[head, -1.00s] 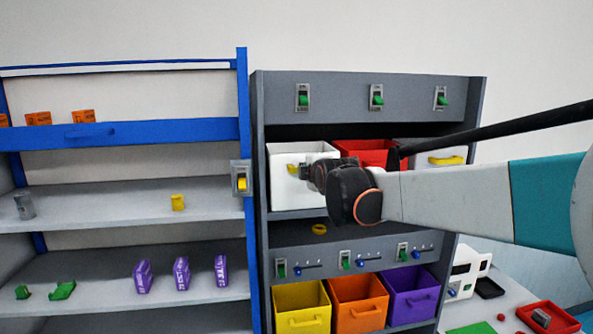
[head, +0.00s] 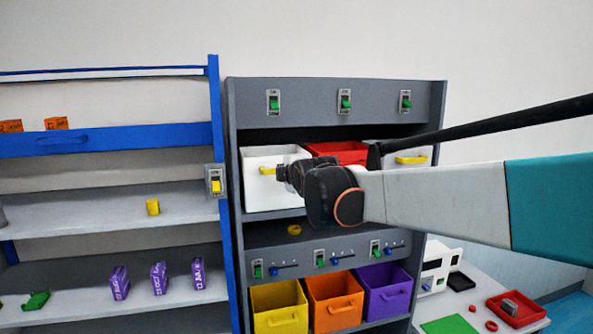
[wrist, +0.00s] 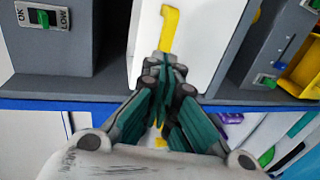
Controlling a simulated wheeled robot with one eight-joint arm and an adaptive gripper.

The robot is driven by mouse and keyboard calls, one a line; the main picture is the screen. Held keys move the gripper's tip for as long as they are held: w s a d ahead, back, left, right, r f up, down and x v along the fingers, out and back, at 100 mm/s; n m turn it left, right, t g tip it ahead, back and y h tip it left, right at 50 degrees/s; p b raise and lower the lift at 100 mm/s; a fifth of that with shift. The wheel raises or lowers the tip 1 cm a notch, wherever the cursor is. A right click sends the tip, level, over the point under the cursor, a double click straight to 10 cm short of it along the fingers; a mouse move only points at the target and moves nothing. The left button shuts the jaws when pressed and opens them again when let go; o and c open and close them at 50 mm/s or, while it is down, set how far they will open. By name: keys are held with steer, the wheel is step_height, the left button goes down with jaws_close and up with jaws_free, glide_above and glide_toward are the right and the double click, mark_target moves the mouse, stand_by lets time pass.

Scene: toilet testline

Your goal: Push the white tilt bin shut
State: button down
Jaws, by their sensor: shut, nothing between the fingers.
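The white tilt bin (head: 260,194) is in the left slot of the upper row of the grey rack in the head view. Its yellow handle (head: 267,170) is on its front. How far it is tilted out is hard to tell. My gripper (head: 283,172) is at the bin's front, just right of the handle, and hides part of the front. In the wrist view, my gripper (wrist: 165,68) is shut and empty, its fingertips over the white bin front (wrist: 200,35), below the yellow handle (wrist: 168,28). Whether they touch the bin is unclear.
A red bin (head: 340,147) and another white bin (head: 425,150) with a yellow handle are to the right, partly behind my arm. Yellow (head: 280,308), orange (head: 333,302) and purple (head: 387,290) bins sit below. A blue-framed shelf (head: 110,138) stands left.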

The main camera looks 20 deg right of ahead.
steer(key=f+b+v, duration=0.1)
steer(key=b+v, duration=0.1)
steer(key=v, duration=0.7)
steer(key=s+f+m+g+b, duration=0.2)
steer(key=s+f+m+b, duration=0.4)
steer(key=f, duration=1.2)
steer(key=s+f+m+g+b, duration=0.3)
steer(key=s+f+m+b, duration=0.3)
steer(key=s+f+b, duration=0.8)
steer(key=s+d+f+m+g+b, duration=0.1)
steer(key=s+f+m+g+b, duration=0.2)
steer(key=f, duration=2.1)
steer(key=s+m+b, duration=0.3)
steer(key=s+b, duration=0.4)
steer(key=shift+s+f, duration=0.25)
steer(key=shift+s, duration=0.1)
steer(key=shift+d, duration=0.1)
